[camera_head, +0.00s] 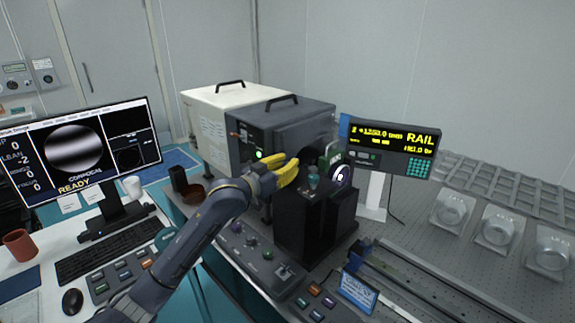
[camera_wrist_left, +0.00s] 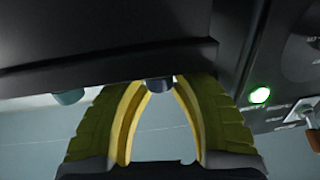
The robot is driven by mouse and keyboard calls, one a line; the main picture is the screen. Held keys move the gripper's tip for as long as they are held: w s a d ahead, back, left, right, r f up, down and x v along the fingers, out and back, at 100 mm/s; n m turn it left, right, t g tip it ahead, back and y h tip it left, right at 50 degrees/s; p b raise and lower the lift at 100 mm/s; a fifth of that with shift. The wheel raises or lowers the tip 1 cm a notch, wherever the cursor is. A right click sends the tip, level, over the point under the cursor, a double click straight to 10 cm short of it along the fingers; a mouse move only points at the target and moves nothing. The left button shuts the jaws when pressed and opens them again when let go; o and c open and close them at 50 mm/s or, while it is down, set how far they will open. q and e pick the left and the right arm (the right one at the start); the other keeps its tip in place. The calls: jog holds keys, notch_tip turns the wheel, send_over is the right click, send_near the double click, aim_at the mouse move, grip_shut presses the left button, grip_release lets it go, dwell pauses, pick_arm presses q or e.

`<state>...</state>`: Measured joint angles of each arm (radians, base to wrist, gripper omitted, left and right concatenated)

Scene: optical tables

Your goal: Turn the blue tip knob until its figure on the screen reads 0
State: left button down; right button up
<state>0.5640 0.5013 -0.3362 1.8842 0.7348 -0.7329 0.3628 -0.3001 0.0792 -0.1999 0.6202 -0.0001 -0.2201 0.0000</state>
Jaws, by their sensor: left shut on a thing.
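My left gripper (camera_head: 291,171), with yellow fingers, is at the left side of the black optical mount (camera_head: 303,222). In the left wrist view its fingertips (camera_wrist_left: 160,82) close around a small dark bluish knob (camera_wrist_left: 160,86) under a black body. I cannot tell for sure that this is the blue tip knob. A teal knob (camera_wrist_left: 69,97) sits apart to the left there. A teal part (camera_head: 313,178) tops the mount in the head view. My right gripper is out of view.
A dark instrument box (camera_head: 283,130) and a white box (camera_head: 225,110) stand behind the gripper. A yellow-lettered display (camera_head: 390,147) stands at the right. A control panel with knobs (camera_head: 255,250) lies in front of the mount. A keyboard (camera_head: 105,248) and brown mug (camera_head: 19,245) are at left.

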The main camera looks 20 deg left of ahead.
pick_arm(q)
jog(key=shift+d+n+y, duration=0.1)
jog(key=shift+n+y, duration=0.2)
jog(key=shift+y, duration=0.2)
jog(key=shift+t+y, duration=0.3)
jog(key=shift+n+y, duration=0.4)
jog(key=shift+n, duration=0.1)
jog(key=c, duration=1.1)
grip_release()
jog(key=shift+c, duration=0.2)
jog(key=v, duration=1.2)
jog(key=shift+f, duration=0.15)
